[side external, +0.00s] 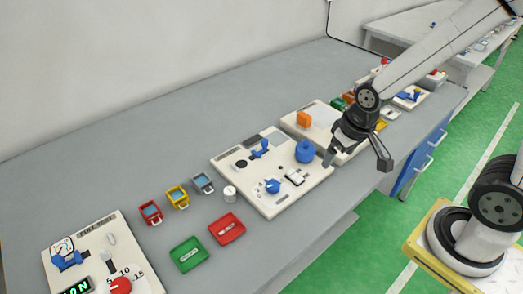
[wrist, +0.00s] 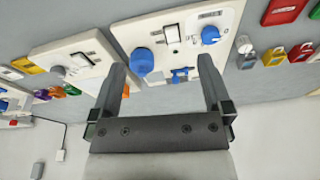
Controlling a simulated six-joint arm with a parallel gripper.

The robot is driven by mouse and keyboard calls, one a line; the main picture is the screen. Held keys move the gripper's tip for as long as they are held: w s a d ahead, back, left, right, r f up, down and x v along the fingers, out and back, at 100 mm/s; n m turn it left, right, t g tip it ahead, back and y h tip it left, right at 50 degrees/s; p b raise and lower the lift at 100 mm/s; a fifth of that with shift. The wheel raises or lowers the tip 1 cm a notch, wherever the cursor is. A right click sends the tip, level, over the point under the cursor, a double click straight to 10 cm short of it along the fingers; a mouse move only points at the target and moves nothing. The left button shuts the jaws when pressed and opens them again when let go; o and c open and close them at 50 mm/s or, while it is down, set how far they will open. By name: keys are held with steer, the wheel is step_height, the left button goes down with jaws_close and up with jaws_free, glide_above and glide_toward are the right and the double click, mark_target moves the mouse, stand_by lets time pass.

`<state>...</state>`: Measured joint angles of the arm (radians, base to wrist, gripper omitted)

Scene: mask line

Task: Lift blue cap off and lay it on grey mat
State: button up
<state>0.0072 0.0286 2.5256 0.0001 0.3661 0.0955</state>
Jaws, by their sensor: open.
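The blue cap (side external: 307,151) is a squat round blue piece on the right part of a white panel (side external: 291,198). It also shows in the wrist view (wrist: 142,61), between the finger lines and nearer the left finger. My gripper (side external: 356,160) is open and empty, to the right of the cap in the side view and apart from it. In the wrist view my gripper (wrist: 162,63) has its two fingers wide apart. I cannot pick out a grey mat for certain; the bench top itself is grey.
The panel also carries a blue lever (side external: 259,150), a blue knob (side external: 273,186) and a switch (side external: 294,177). Another white panel (side external: 300,121) with an orange piece stands behind. The bench at back left is clear.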

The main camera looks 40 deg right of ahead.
steer(key=w+d+f+m+g, duration=0.1)
steer(key=w+d+m, duration=0.2)
steer(key=w+m, duration=0.65)
steer(key=m+g, duration=0.1)
steer(key=m, duration=1.1)
glide_above(304, 142)
steer(key=s, duration=0.2)
steer(key=f, duration=0.1)
steer(key=a+f, duration=0.1)
steer(key=f, duration=0.1)
steer(key=shift+w+f, duration=0.2)
steer(key=m, duration=0.1)
steer(key=w+d+f+m, duration=0.1)
steer(key=m, duration=0.1)
steer(key=shift+w+d+g, duration=0.1)
steer(key=shift+w+g, duration=0.15)
steer(key=shift+g, duration=0.05)
steer(key=shift+f, duration=1.3)
steer(key=shift+f, duration=0.1)
steer(key=shift+f, duration=2.5)
